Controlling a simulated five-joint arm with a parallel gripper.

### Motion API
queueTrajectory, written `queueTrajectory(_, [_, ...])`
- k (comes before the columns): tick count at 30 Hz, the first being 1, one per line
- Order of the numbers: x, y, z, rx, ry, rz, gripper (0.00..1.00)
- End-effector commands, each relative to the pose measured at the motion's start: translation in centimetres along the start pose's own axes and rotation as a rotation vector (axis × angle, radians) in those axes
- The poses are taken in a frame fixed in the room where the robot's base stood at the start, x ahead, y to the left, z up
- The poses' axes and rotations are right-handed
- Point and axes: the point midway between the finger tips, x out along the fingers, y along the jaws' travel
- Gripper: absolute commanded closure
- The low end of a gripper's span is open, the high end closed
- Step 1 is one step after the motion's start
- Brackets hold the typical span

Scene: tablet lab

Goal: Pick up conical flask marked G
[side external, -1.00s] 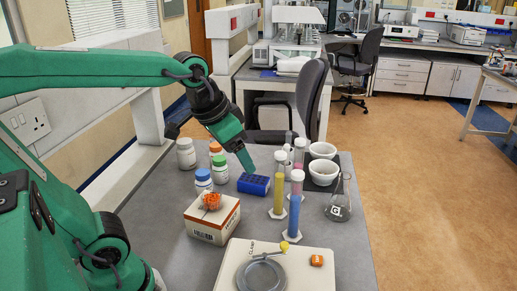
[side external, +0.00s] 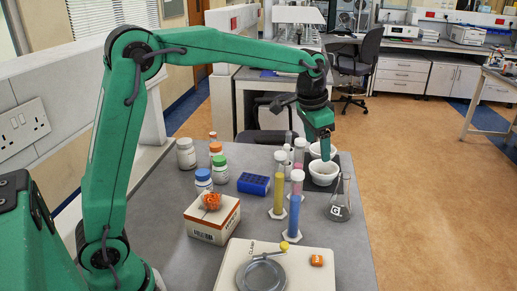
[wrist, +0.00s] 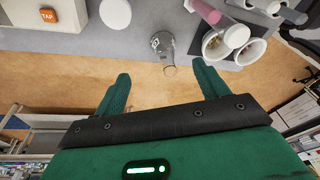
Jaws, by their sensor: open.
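The conical flask marked G (side external: 340,207) is clear glass and stands upright near the right edge of the grey table. In the wrist view the flask (wrist: 163,46) lies beyond and between my two fingers, apart from them. My gripper (side external: 325,156) points down above the white bowls, behind the flask in the side view. In the wrist view my gripper (wrist: 160,82) has its fingers spread wide with nothing between them.
Two white bowls (side external: 324,173) stand just behind the flask. A blue cylinder (side external: 295,207) and a yellow cylinder (side external: 279,188) stand to its left. A balance (side external: 308,277) is in front. A blue rack (side external: 253,184), several bottles and a box (side external: 212,218) are further left.

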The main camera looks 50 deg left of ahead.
Motion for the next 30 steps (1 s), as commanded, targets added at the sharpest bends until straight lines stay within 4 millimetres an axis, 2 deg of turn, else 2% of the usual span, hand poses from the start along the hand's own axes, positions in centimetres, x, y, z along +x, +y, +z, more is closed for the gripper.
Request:
queueTrajectory(3, [2.4, -0.3, -2.0, 0.031, -0.023, 0.009, 0.27])
queueTrajectory(9, [6.3, -0.6, -4.8, 0.082, -0.058, 0.023, 0.27])
queueTrajectory(18, [11.8, -0.7, -7.4, 0.147, -0.1, 0.042, 0.27])
queueTrajectory(22, [12.9, -0.6, -7.8, 0.159, -0.107, 0.046, 0.27])
queueTrajectory(30, [13.3, -0.6, -7.9, 0.163, -0.109, 0.047, 0.27])
